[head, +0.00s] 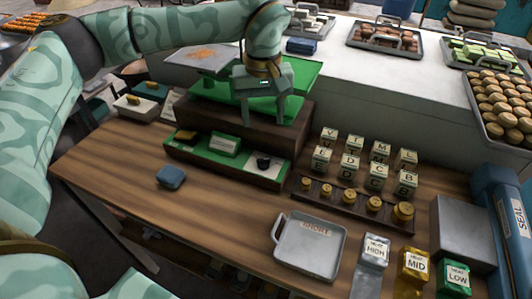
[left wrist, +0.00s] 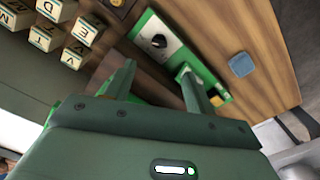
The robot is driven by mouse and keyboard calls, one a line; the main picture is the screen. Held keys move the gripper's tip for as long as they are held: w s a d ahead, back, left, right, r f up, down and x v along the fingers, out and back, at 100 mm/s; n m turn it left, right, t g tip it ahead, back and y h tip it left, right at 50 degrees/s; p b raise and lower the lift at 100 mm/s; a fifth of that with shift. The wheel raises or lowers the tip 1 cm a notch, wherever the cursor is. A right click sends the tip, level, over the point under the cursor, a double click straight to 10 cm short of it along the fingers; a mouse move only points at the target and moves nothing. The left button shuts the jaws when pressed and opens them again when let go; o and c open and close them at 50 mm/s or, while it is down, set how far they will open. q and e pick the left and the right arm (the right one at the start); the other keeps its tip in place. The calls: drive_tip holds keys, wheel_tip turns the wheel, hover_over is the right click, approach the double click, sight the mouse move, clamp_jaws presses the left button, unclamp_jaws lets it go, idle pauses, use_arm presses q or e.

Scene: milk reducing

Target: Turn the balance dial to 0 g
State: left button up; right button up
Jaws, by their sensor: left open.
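The balance has a green top (head: 300,72) on a dark wooden base. My right gripper is not in view.
Several lettered cubes (head: 350,167) and a rack of brass weights (head: 341,197) stand right of the balance. A grey tray (head: 308,255) lies in front. A blue block (head: 171,177) lies left. The wooden table (head: 215,225) is clear between them.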

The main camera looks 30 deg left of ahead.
sight(264, 160)
use_arm(q)
wheel_tip(264, 160, down, 13)
drive_tip(key=shift+f+b, duration=0.2)
drive_tip(key=shift+b, duration=0.85)
drive_tip(key=c, duration=1)
